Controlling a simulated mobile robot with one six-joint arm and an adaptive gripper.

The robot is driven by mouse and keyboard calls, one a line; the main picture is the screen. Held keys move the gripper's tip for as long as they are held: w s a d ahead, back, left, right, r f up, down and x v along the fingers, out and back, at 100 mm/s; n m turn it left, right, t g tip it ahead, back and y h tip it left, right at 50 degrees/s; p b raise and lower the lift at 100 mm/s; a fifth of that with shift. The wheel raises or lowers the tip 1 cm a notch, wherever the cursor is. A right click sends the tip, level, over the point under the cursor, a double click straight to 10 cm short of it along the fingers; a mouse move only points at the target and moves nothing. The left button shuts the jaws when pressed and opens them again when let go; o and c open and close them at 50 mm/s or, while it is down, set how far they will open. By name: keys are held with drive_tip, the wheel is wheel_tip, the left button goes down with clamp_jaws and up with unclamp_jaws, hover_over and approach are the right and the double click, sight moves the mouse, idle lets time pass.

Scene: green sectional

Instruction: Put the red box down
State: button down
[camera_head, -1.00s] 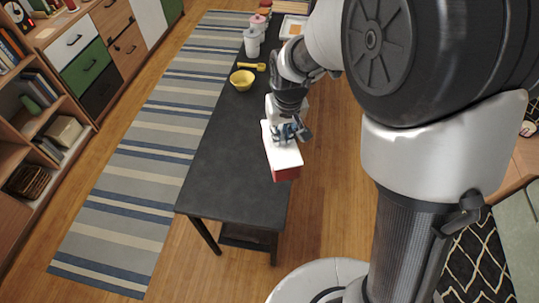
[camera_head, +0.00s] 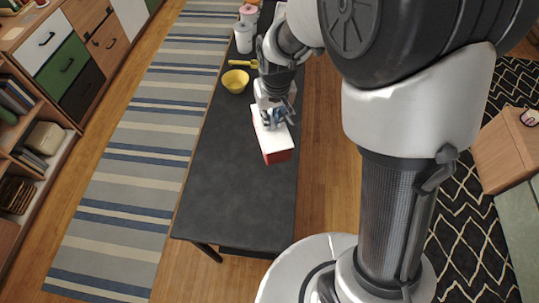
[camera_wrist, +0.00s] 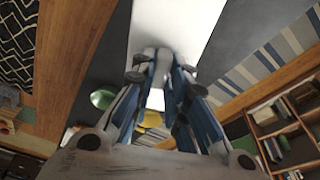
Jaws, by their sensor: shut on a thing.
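The red box (camera_head: 278,156) has a white top and red sides. It is over the right part of the dark table (camera_head: 215,200), close to the table's right edge. I cannot tell whether its underside touches the tabletop. My gripper (camera_head: 278,118) comes down from above and is shut on the box near its far end. In the wrist view, the white face of the box (camera_wrist: 175,22) is at the top, with my gripper (camera_wrist: 165,72) below it. The box's underside is hidden.
A yellow bowl (camera_head: 235,81), a yellow utensil (camera_head: 242,63) and lidded cups (camera_head: 243,38) stand farther back on the table. The front part of the table is bare. A striped rug (camera_head: 130,165) lies left, and shelves (camera_head: 30,150) stand beyond it.

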drive_tip(key=s+b+x, duration=0.1)
drive_tip(key=b+x, duration=0.1)
drive_tip(key=x, duration=0.6)
drive_tip(key=s+b+x, duration=0.2)
drive_tip(key=b+x, duration=0.1)
drive_tip(key=x, duration=0.6)
drive_tip(key=shift+s+d+f, duration=0.3)
drive_tip(key=shift+f, duration=0.4)
drive_tip(key=shift+f, duration=0.1)
drive_tip(key=c, duration=2)
unclamp_jaws()
drive_tip(key=shift+f+b, duration=0.1)
drive_tip(key=shift+b, duration=0.2)
drive_tip(key=o, duration=0.4)
